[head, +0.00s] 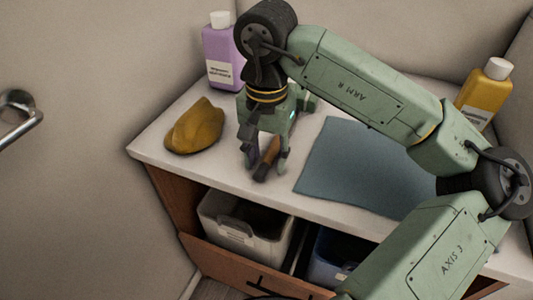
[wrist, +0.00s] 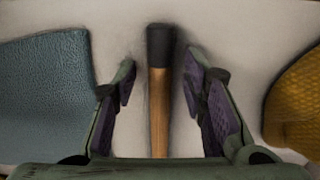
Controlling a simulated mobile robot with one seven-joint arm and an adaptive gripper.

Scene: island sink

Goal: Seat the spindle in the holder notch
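The spindle, a brown wooden rod with a black end, lies on the white counter in the head view (head: 268,153). In the wrist view the spindle (wrist: 159,110) runs up the middle of the picture, black end at the top. My gripper (head: 264,168) is pointed down over it. In the wrist view my gripper (wrist: 160,80) is open, with one finger on each side of the spindle and a gap on both sides. The spindle's other end is hidden by my gripper. I cannot make out a holder or notch in either view.
A blue-grey mat (head: 345,165) lies right of the spindle, a crumpled yellow cloth (head: 195,128) left. A purple bottle (head: 222,60) and a yellow bottle (head: 478,100) stand at the back. Below the counter's front edge, an open drawer holds a white bin (head: 235,238) and a blue bin (head: 325,262).

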